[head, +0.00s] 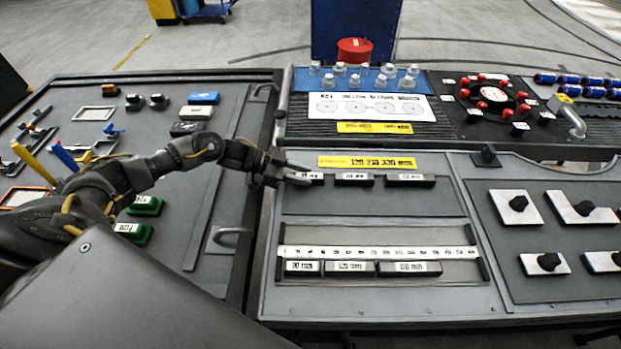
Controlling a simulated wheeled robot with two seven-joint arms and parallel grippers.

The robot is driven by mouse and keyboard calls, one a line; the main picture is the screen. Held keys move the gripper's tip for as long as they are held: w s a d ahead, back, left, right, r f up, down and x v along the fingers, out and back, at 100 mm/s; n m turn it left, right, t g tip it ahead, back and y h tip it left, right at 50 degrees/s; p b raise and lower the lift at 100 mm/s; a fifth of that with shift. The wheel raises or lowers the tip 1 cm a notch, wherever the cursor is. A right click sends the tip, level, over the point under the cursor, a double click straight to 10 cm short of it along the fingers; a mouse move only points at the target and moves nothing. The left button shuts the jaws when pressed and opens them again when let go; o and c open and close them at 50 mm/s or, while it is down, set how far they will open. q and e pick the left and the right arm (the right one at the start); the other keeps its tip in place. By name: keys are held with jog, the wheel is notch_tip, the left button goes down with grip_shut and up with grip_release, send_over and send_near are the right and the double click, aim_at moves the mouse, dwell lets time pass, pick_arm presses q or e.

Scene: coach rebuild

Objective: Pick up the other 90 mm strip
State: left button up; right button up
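Several dark strips with white labels lie on the grey bench panel in two rows. The back row has a left strip (314,178), a middle strip (354,180) and a right strip (410,181). The front row lies along a ruler (380,253): a short strip (302,268), a middle strip (349,268) that seems marked 90 mm, and a longer one (409,268). The back-row labels are too small to read surely. My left gripper (301,173) is at the back row's left strip, its fingers apart around or just over it and partly hiding it. My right gripper is not in view.
A yellow label plate (367,162) lies just behind the back row. The right panel (505,240) carries several black knobs on white plates. The space between the two strip rows is clear.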

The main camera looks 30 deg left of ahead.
pick_arm(q)
jog(key=c, duration=0.5)
jog(key=shift+r, duration=0.15)
jog(key=shift+c, duration=0.2)
jog(key=shift+r+b, duration=0.35)
jog(key=shift+r, duration=0.25)
jog(key=shift+r+b, duration=0.3)
jog(key=shift+r, duration=0.4)
jog(key=s+a+r+b, duration=0.2)
jog(key=s+a+r, duration=0.1)
jog(key=s+r, duration=0.7)
jog(key=shift+s, duration=1.85)
jog(key=shift+r, duration=0.1)
